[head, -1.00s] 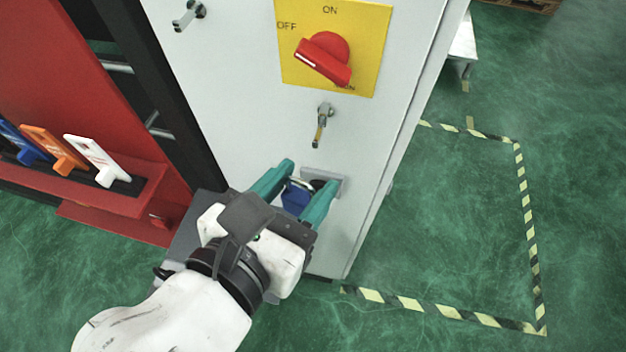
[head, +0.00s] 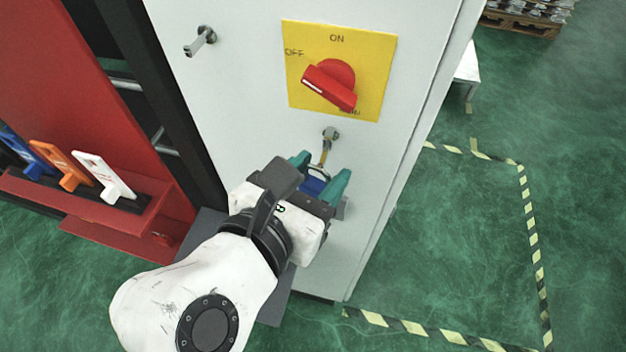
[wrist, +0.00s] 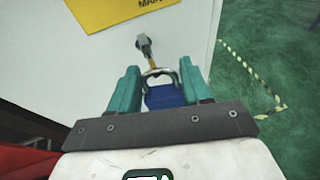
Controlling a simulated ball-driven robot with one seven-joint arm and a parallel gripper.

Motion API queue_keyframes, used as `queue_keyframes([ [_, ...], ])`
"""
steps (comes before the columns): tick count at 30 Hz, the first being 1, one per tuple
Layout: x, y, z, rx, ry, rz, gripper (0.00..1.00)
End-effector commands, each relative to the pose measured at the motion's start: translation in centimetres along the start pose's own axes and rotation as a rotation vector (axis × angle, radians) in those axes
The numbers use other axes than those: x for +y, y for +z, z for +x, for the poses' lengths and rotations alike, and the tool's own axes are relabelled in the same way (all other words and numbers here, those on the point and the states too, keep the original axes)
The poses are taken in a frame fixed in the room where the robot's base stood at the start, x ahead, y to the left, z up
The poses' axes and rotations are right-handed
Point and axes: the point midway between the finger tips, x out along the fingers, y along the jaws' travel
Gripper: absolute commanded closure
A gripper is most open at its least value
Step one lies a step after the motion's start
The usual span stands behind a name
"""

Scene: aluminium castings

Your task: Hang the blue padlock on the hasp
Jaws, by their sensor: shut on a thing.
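The blue padlock (head: 315,185) is between the teal fingers of my gripper (head: 322,168), which is shut on it. The wrist view shows its blue body (wrist: 163,97) upright, with the silver shackle (wrist: 160,74) arching up toward the cabinet. The hasp (head: 326,152) is a small brass-coloured strip below a metal stud on the cabinet front. In the wrist view the hasp (wrist: 152,63) meets the top of the shackle in the picture. I cannot tell whether it passes through the shackle or only lies behind it.
A red rotary switch (head: 330,84) on a yellow plate (head: 375,60) sits above the hasp. A metal handle (head: 200,41) sticks out upper left. A red rack (head: 130,215) with coloured tags stands left.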

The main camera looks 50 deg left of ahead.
Motion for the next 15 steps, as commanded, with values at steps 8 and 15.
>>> queue_keyframes([
  [8,0.4,0.4,1.4,-0.001,0.0,0.001,0.86],
  [15,0.6,0.3,2.6,0.0,-0.002,0.0,0.86],
])
